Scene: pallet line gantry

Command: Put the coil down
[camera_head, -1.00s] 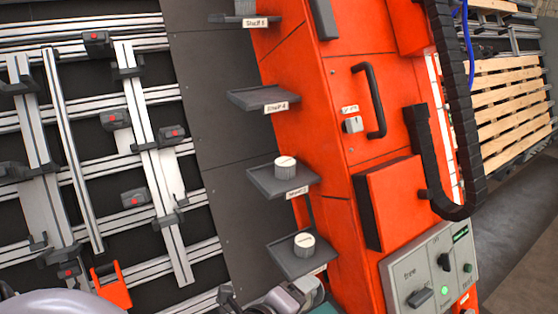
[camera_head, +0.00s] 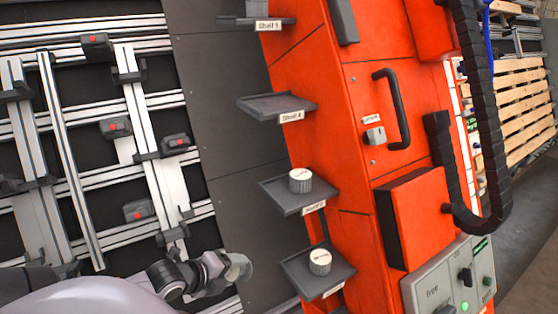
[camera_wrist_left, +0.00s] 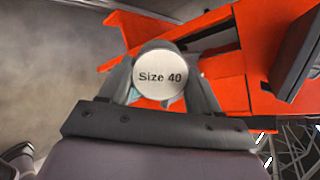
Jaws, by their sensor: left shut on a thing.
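My left gripper (camera_head: 238,268) is low in the head view, left of the lowest shelf and apart from it. In the left wrist view its two fingers are shut on the coil (camera_wrist_left: 160,76), whose round white face reads "Size 40". The coil's sides are largely hidden by the fingers. In the head view the held coil is hard to make out. Two other white, ribbed cylinders stand upright, one on the third shelf (camera_head: 275,190) and one on the lowest shelf (camera_head: 298,276). My right gripper is not in view.
Two upper shelves, labelled Shelf 4 (camera_head: 262,103) and one above it (camera_head: 237,20), look empty. The orange cabinet (camera_head: 345,140) carries a black handle (camera_head: 398,110) and a grey control panel (camera_head: 440,280). A rail frame with clamps (camera_head: 115,127) fills the left. Wooden pallets (camera_head: 520,110) stand at the right.

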